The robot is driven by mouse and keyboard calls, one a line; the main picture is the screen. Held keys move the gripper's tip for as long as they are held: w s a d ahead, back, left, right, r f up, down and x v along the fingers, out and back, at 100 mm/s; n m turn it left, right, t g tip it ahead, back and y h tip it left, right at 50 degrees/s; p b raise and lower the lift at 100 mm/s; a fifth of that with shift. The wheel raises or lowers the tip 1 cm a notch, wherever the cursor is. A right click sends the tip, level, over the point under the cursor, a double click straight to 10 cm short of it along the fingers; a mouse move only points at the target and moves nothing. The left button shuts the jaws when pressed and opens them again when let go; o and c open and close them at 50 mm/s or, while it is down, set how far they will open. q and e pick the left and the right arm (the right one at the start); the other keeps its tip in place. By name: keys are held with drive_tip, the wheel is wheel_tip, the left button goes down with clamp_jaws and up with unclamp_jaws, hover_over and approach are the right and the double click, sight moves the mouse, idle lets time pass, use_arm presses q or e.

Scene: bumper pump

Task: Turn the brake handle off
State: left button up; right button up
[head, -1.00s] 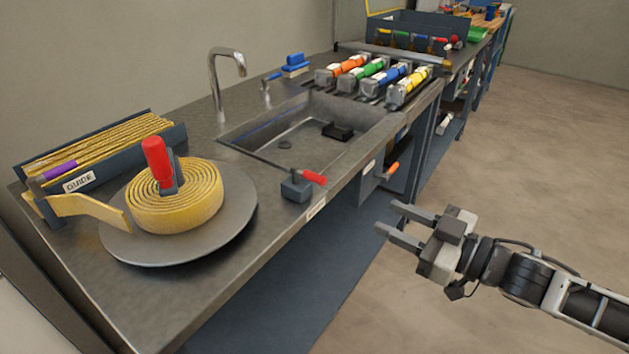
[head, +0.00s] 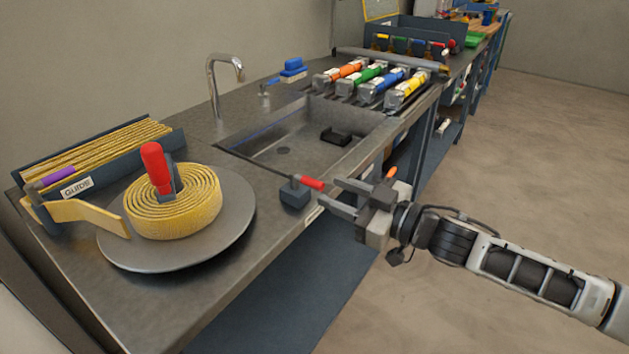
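A short red handle (head: 312,183), which looks like the brake handle, sticks out to the right from a small dark grey block (head: 294,194) at the counter's front edge. My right gripper (head: 328,195) is open and empty. Its two fingertips point left and lie close to the red handle's free end in the picture. I cannot tell whether they touch it. A larger upright red handle (head: 154,165) stands at the middle of a coiled yellow hose (head: 180,205) on a round grey plate (head: 225,238). My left gripper is out of view.
A sink (head: 283,150) with a tap (head: 215,80) is behind the handle. A tray labelled GUIDE (head: 76,187) is at the left. Floor space right of the counter (head: 520,150) is clear.

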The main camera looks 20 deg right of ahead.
sight(315, 180)
drive_tip(key=x, duration=0.5)
drive_tip(key=shift+w+a, duration=0.2)
drive_tip(key=shift+d, duration=0.1)
clamp_jaws()
